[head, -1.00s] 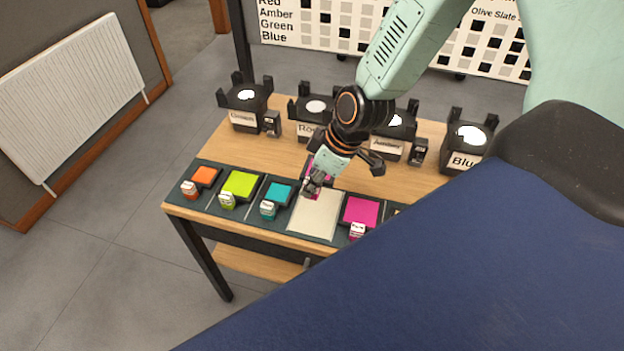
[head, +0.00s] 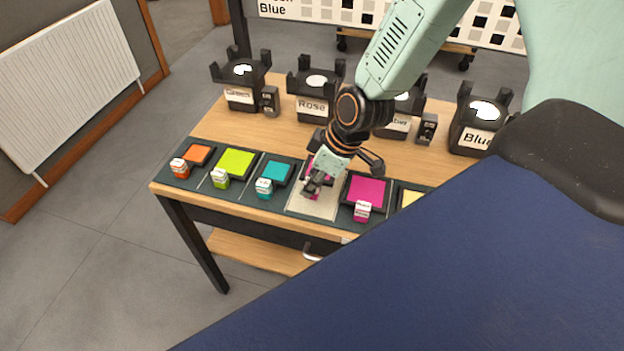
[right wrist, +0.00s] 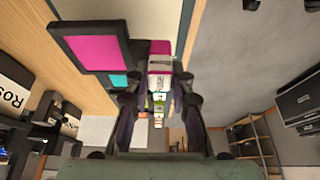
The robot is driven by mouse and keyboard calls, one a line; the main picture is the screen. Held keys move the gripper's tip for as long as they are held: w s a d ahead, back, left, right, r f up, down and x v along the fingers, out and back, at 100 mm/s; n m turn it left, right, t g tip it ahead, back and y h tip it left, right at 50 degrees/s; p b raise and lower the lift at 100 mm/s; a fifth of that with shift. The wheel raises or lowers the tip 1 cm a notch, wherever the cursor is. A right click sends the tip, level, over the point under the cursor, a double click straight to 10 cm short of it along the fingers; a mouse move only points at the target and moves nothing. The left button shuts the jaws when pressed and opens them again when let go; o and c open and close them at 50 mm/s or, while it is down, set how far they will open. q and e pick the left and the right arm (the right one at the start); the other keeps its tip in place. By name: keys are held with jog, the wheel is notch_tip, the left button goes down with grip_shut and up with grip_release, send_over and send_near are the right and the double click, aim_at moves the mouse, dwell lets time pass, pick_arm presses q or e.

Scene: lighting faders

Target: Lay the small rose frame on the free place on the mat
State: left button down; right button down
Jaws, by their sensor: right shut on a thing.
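The small rose frame (right wrist: 88,52) is a black-rimmed magenta square with a white and magenta label tab (right wrist: 160,62). My right gripper (head: 315,187) is shut on its tab, and the frame shows in part behind the gripper in the head view. Gripper and frame are over the pale free place (head: 325,208) on the dark mat (head: 290,207), between the teal frame (head: 277,171) and a larger magenta frame (head: 367,190). The gripper hides much of that place, and I cannot tell whether the frame touches the mat. My left gripper is not in view.
Orange (head: 197,154) and lime (head: 236,162) frames lie left on the mat, a yellow one (head: 409,198) at the right. Behind stand black labelled lamps, including Rose (head: 312,105) and Blue (head: 478,138). Bare wood lies between lamps and mat.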

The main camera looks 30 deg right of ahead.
jog(key=shift+f, duration=0.5)
jog(key=shift+s+b, duration=0.1)
jog(key=shift+b, duration=0.25)
jog(key=shift+f+b, duration=1.15)
jog(key=shift+f, duration=0.2)
jog(key=c, duration=1.1)
grip_release()
